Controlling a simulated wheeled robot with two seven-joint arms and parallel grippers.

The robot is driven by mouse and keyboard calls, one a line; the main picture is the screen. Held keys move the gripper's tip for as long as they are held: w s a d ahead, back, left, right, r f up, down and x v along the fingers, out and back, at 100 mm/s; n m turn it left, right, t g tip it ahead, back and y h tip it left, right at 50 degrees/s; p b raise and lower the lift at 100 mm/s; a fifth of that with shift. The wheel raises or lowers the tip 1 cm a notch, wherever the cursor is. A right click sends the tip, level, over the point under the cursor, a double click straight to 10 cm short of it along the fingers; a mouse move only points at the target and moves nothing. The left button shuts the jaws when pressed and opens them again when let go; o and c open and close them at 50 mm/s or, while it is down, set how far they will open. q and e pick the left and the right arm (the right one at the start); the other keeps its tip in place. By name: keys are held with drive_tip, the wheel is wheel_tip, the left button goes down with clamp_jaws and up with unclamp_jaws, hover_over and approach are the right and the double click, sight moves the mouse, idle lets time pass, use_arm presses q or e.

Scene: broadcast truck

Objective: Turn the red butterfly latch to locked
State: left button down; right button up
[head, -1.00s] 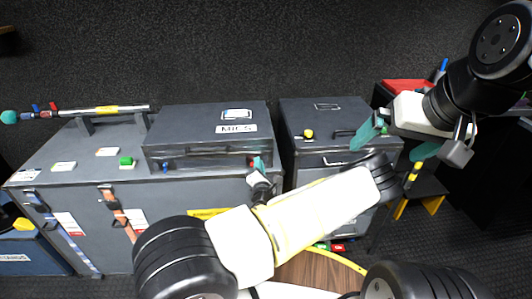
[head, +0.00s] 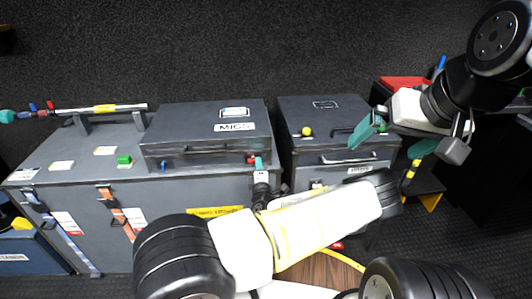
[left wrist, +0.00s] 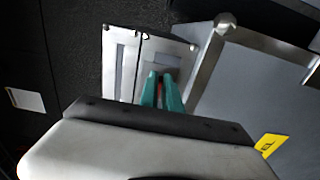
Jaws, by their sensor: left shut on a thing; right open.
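The red butterfly latch (head: 251,160) is on the front right of the black MICS case (head: 190,156). My left gripper (head: 259,163) is at this latch, with its teal fingers shut on it. In the left wrist view the teal fingers (left wrist: 162,92) stand close together with a bit of red between them, against a grey metal plate (left wrist: 128,65). The gripper hides much of the latch, so its exact angle is unclear. My right gripper (head: 395,140) is open and empty, in the air at the right, in front of the second black case.
A blue latch (head: 164,166) is on the MICS case's front left. A second black case (head: 325,112) with a yellow knob stands to the right. A grey trunk (head: 85,190) lies under the MICS case, with a microphone pole (head: 95,109) at its back left.

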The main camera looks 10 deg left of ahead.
idle(0.4)
use_arm(q)
drive_tip(key=c, duration=1.6)
unclamp_jaws()
drive_tip(key=shift+o, duration=0.2)
drive_tip(key=v, duration=0.7)
drive_tip(key=shift+s+d, duration=0.2)
drive_tip(key=shift+s, duration=0.2)
